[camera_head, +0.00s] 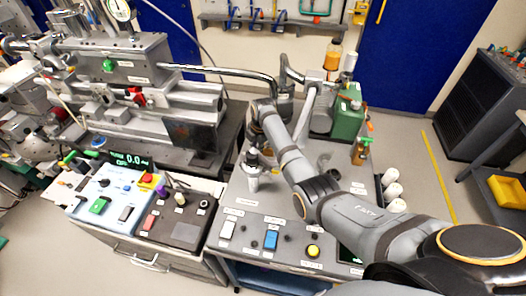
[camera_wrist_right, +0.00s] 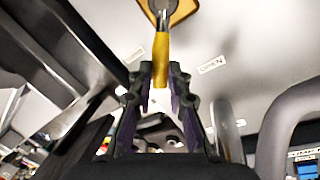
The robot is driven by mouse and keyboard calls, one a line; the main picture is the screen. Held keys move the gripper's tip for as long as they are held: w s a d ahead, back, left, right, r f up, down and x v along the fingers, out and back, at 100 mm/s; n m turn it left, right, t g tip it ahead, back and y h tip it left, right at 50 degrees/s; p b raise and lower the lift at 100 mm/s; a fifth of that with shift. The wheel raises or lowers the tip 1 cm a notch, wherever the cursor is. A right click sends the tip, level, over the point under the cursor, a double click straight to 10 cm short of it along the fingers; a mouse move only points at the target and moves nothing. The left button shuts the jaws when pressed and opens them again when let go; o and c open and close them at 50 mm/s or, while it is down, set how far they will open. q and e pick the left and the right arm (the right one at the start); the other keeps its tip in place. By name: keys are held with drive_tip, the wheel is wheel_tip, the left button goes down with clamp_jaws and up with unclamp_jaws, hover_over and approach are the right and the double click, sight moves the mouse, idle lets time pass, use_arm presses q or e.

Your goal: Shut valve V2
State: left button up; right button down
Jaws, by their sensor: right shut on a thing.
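A yellow lever handle (camera_wrist_right: 161,52) hangs from a yellow-edged mount at the top of the right wrist view. I take it for the handle of valve V2, but no V2 label can be read. My right gripper (camera_wrist_right: 161,78) has its two dark ridged fingers on either side of the lever's lower end and is shut on it. A small label reading OPEN (camera_wrist_right: 213,63) is on the pale surface to the right of the lever. In the head view my right arm reaches from the lower right over the bench; its fingertips cannot be made out. My left gripper is not in view.
The grey bench (camera_head: 225,258) carries a blue switch (camera_head: 271,240) and a yellow button (camera_head: 313,251). A control box (camera_head: 108,197) and heavy machinery (camera_head: 125,60) fill the left. Open floor (camera_head: 425,190) lies at right.

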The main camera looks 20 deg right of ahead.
drive_tip(key=w+m, duration=0.1)
drive_tip(key=m, duration=0.1)
drive_tip(key=shift+w+a+r+m+h, duration=0.1)
drive_tip(key=shift+w+a+m+h, duration=0.1)
drive_tip(key=shift+w+m+h, duration=0.15)
drive_tip(key=shift+w+m+b, duration=0.35)
drive_tip(key=shift+w+m, duration=0.2)
drive_tip(key=shift+m, duration=0.4)
drive_tip(key=shift+w+m+h+b, duration=0.25)
drive_tip(key=shift+w+m+b, duration=0.05)
drive_tip(key=shift+m, duration=0.2)
drive_tip(key=m+b, duration=0.1)
drive_tip(key=w+m+b, duration=0.1)
drive_tip(key=m+b, duration=0.1)
drive_tip(key=shift+w+d+f+h, duration=0.15)
drive_tip(key=shift+w+f+h, duration=0.15)
drive_tip(key=shift+w, duration=0.1)
drive_tip(key=shift+w+d+r+m+b, duration=0.25)
drive_tip(key=shift+w+m+b, duration=0.25)
drive_tip(key=shift+m+b, duration=0.75)
drive_tip(key=shift+n+b, duration=0.25)
drive_tip(key=shift+b, duration=0.05)
drive_tip(key=c, duration=1.3)
unclamp_jaws()
